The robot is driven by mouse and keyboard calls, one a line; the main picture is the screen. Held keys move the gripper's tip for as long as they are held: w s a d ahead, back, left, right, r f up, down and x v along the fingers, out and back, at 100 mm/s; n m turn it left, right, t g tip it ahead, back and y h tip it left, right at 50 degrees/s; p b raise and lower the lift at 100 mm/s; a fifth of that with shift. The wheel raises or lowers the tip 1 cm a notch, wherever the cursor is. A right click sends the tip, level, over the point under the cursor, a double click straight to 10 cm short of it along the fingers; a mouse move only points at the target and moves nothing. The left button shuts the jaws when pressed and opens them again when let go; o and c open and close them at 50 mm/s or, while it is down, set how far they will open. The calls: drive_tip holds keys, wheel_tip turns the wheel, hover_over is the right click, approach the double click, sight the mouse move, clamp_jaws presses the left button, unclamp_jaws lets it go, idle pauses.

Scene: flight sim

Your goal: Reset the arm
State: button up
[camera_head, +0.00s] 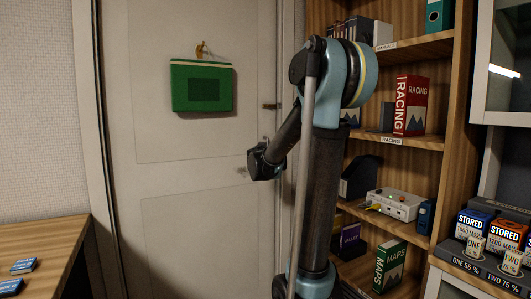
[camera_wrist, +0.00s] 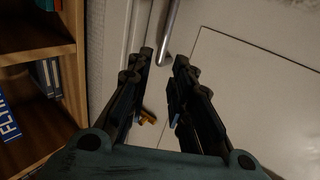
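My arm (camera_head: 322,190) rises in front of the door and shelves in the head view, then bends down and left at its top joint. My gripper (camera_head: 262,164) hangs near the white door (camera_head: 160,140), about level with its handle. In the wrist view the two dark fingers of my gripper (camera_wrist: 164,60) stand apart with a clear gap. A small orange thing (camera_wrist: 148,117) shows low between the fingers; I cannot tell what it is, and it does not look gripped.
A green case (camera_head: 201,87) hangs on the door. A wooden bookshelf (camera_head: 420,150) with books and boxes stands close on the right. A wooden table (camera_head: 50,245) is at the lower left. A metal door handle (camera_wrist: 171,30) lies beyond the fingertips.

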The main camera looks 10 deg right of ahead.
drive_tip(key=s+d+f+m+g+h, duration=0.1)
drive_tip(key=s+d+f+g, duration=0.25)
drive_tip(key=s, duration=0.35)
drive_tip(key=s+d+f+g, duration=0.2)
drive_tip(key=s+d+f, duration=0.1)
drive_tip(key=s+f, duration=0.3)
drive_tip(key=s+d+f+m+g+h, duration=0.1)
drive_tip(key=s+d+f+g, duration=0.15)
drive_tip(key=s, duration=0.55)
drive_tip(key=s+a+f+n+g+y, duration=0.2)
drive_tip(key=s+a+f, duration=0.3)
drive_tip(key=s+f, duration=0.4)
drive_tip(key=s+a+f+n+g+y, duration=0.3)
drive_tip(key=s+f, duration=0.6)
drive_tip(key=s, duration=0.7)
drive_tip(key=shift+a+f+n+g+y, duration=0.2)
drive_tip(key=shift+a+n+g+y, duration=0.1)
drive_tip(key=shift+a+g+y, duration=0.75)
drive_tip(key=shift+w+f, duration=0.2)
drive_tip(key=shift+w, duration=0.2)
